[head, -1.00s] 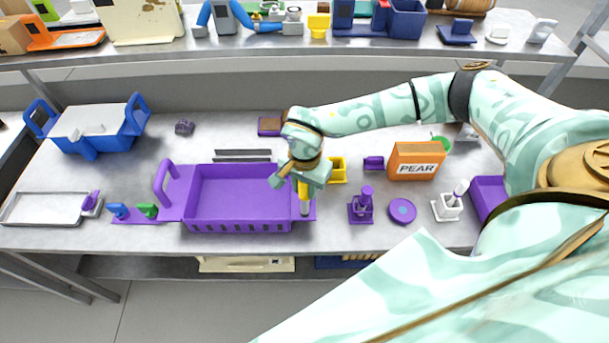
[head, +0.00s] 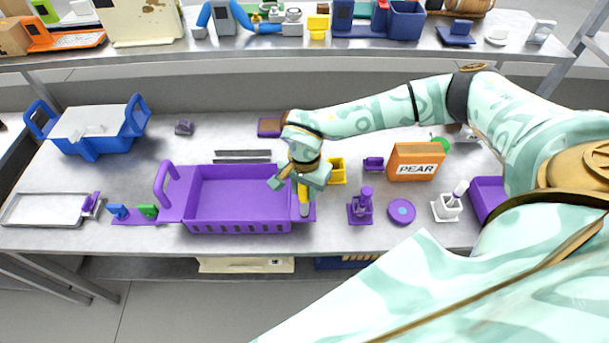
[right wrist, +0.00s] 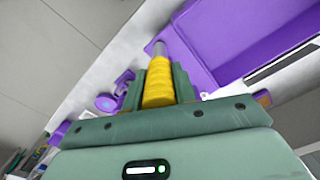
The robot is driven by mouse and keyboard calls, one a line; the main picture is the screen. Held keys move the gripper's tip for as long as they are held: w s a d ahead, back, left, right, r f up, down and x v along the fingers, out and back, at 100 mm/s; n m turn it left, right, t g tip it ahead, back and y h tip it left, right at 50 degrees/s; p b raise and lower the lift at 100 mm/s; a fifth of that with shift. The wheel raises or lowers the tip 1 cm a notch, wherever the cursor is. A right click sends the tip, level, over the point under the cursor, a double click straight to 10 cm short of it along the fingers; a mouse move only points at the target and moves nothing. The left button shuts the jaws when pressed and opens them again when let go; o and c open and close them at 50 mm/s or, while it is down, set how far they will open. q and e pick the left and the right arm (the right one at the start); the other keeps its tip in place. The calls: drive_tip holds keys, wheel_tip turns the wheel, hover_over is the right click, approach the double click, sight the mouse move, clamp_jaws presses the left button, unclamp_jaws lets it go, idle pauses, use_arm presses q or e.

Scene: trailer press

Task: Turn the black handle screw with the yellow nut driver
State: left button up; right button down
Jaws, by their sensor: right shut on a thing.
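My right gripper (head: 301,184) is shut on the yellow nut driver (head: 304,193) at the right end of the purple trailer (head: 187,205). The right wrist view shows the yellow grip (right wrist: 158,85) between both fingers, with a grey metal shaft (right wrist: 159,48) pointing away toward the purple trailer part (right wrist: 205,65). In the head view, the driver's lower end is over or at the purple end piece; I cannot tell whether it touches a screw. No black handle screw can be made out; it may be hidden by the driver. My left gripper is not in view.
Right of the trailer are a yellow box (head: 338,172), a purple stand (head: 361,208), a purple disc (head: 402,211), an orange PEAR box (head: 415,162) and a white stand (head: 447,207). A blue trailer (head: 92,122) and a grey tray (head: 42,209) stand left.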

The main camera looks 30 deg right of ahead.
drive_tip(key=shift+f, duration=0.45)
drive_tip(key=m+p, duration=0.1)
drive_tip(key=m, duration=0.1)
drive_tip(key=shift+r+m, duration=0.2)
drive_tip(key=shift+m, duration=0.9)
drive_tip(key=shift+f+m, duration=0.15)
drive_tip(key=shift+m, duration=0.25)
